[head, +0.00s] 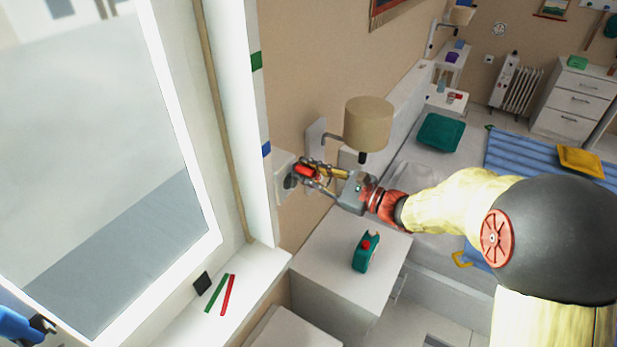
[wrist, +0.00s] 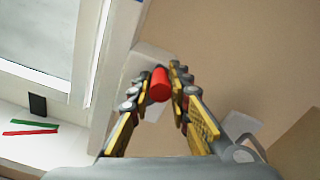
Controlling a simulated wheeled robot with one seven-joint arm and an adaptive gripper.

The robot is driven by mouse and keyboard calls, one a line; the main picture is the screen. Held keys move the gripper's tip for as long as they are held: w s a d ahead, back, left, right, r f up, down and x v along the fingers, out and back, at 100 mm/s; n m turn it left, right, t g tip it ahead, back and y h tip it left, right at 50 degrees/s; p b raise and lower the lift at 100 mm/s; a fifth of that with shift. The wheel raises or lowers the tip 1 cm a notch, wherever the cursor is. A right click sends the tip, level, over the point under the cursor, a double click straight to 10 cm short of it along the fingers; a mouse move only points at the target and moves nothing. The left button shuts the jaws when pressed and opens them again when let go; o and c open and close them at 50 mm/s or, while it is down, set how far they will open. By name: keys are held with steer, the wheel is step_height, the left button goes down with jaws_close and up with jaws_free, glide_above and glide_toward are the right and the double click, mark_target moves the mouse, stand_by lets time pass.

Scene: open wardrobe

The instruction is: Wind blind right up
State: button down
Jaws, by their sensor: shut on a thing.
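The window (head: 95,170) fills the left of the head view, its pane uncovered where I see it. A tan strap or cord (head: 222,120) runs down the side of its frame. A pale winder box (head: 284,168) with a dark round part is on the wall beside the window. My gripper (head: 308,172) is at this box, shut on a red handle (wrist: 160,84). The red handle lies between the fingertips in the wrist view, with the pale box behind it. The blind's own fabric cannot be made out.
Green (head: 256,61) and blue (head: 266,149) marks are on the strip by the window. A wall lamp (head: 368,124) hangs close above my gripper. A bedside cabinet (head: 330,262) with a teal object (head: 366,252) stands below. The sill holds a black square (head: 203,283) and green and red strips.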

steer(key=shift+s+a+f+n+b, duration=0.1)
steer(key=shift+s+a+n+b, duration=0.2)
steer(key=shift+n+b, duration=0.7)
steer(key=shift+s+b, duration=0.1)
steer(key=shift+b, duration=0.3)
steer(key=c, duration=1.8)
jaws_free()
steer(key=shift+c, duration=0.2)
steer(key=shift+o, duration=0.9)
steer(key=shift+r, duration=0.3)
steer(key=shift+d, duration=0.1)
steer(key=v, duration=1.2)
steer(key=shift+f, duration=0.35)
